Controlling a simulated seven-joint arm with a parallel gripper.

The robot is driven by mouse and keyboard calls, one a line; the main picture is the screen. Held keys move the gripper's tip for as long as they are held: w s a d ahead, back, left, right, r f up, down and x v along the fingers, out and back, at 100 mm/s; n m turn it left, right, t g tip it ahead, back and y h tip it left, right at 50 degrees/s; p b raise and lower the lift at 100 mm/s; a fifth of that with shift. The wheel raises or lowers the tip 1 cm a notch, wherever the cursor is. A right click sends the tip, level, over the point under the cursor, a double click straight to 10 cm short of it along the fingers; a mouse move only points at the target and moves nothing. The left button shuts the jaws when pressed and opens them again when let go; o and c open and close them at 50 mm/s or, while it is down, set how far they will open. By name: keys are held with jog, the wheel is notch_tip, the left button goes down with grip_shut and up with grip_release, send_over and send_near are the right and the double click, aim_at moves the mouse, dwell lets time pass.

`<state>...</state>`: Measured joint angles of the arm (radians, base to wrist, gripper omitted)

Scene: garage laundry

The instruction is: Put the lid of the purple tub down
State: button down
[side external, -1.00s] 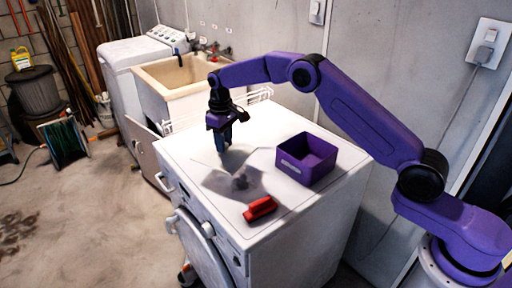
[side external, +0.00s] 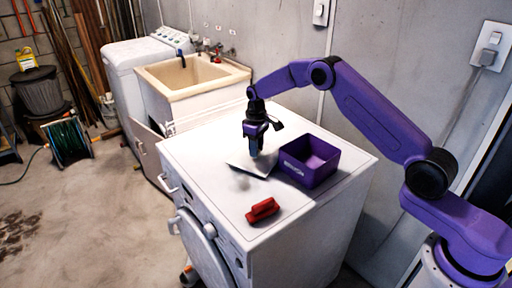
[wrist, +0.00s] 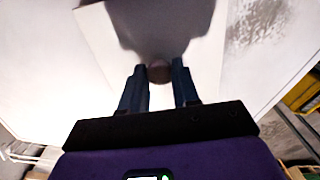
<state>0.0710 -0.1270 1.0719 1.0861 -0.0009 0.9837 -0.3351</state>
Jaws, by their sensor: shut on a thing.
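The purple tub (side external: 296,172) stands open on the white machine top, right of my gripper in the side view. My gripper (side external: 254,153) points down and is shut on a small dark knob (wrist: 159,71) on the lid. The lid is a thin pale grey-white panel (side external: 240,163), close beside the tub's left side; its plate also shows in the wrist view (wrist: 95,22), partly in shadow. I cannot tell whether the lid touches the machine top or hangs just above it.
A red object (side external: 262,210) lies near the front edge of the white machine top (side external: 205,165). The top's left part is bare. A sink (side external: 190,75) stands behind it to the left, and a grey wall is behind.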

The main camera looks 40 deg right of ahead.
jog(key=c, duration=0.8)
grip_release()
jog(key=shift+f, duration=0.1)
notch_tip(320, 180, up, 12)
jog(key=s+a+r+n, duration=0.2)
jog(key=s+a+r, duration=0.3)
jog(key=s+a, duration=0.45)
jog(key=s+a+r+n, duration=0.2)
jog(key=s, duration=1.1)
jog(key=s+d+f+n, duration=0.1)
jog(key=s+d, duration=0.1)
jog(key=s, duration=0.6)
jog(key=s+d+f+n, duration=0.1)
jog(key=s+d, duration=0.2)
jog(key=s, duration=0.5)
jog(key=s+d+n, duration=0.2)
jog(key=s+d, duration=0.1)
jog(key=s, duration=0.6)
jog(key=shift+s+f, duration=0.1)
jog(key=shift+f, duration=0.3)
